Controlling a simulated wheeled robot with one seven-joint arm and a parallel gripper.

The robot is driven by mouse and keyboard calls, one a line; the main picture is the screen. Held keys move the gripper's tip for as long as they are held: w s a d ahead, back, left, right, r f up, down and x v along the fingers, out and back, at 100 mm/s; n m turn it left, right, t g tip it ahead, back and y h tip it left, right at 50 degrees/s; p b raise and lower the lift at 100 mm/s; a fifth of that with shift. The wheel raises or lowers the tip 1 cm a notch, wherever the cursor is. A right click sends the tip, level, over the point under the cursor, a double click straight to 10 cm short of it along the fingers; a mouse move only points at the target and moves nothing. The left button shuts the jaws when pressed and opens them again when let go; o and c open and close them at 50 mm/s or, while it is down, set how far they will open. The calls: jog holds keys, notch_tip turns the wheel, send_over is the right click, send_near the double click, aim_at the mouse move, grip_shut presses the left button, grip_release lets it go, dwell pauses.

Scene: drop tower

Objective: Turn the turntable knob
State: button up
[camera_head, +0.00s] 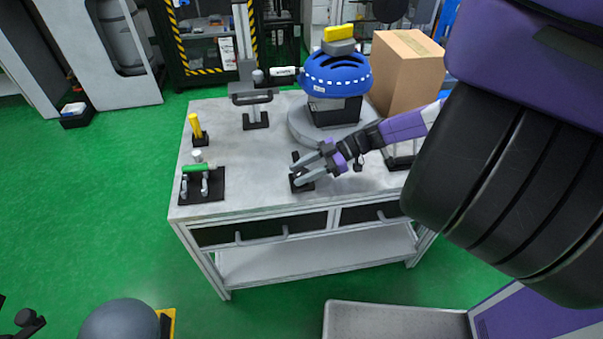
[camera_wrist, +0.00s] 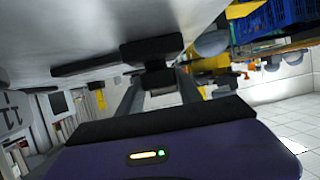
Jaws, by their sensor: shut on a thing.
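The turntable (camera_head: 298,127) is a round grey disc on the bench, with a black block (camera_head: 335,111) and a blue helmet (camera_head: 336,77) on it. The small black knob (camera_head: 303,184) stands on the bench in front of the turntable, near the front edge. My gripper (camera_head: 299,171) reaches in from the right, its grey fingers shut around the knob. In the wrist view the dark knob (camera_wrist: 157,78) shows between the two fingers. The fingers and wrist hide part of it in the head view.
A cardboard box (camera_head: 408,72) stands at the back right of the bench (camera_head: 240,187). A black clamp-like stand (camera_head: 254,108), a yellow-handled tool (camera_head: 196,127) and a black plate with a green-handled item (camera_head: 197,168) stand at the left. Bare bench lies between them and my gripper.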

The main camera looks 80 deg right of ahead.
jog(key=shift+s+f+n+g+y+b, duration=0.15)
jog(key=shift+n+g+y+b, duration=0.25)
jog(key=shift+n+y+b, duration=0.4)
jog(key=shift+f+n+g+y+b, duration=0.1)
jog(key=shift+n+g+y+b, duration=0.35)
jog(key=shift+b, duration=0.6)
dwell(3.1)
jog(key=o, duration=1.3)
jog(key=shift+o, duration=0.3)
jog(key=shift+r, duration=0.1)
jog(key=shift+b+v, duration=0.6)
jog(key=shift+v, duration=3.25)
jog(key=shift+d, duration=0.1)
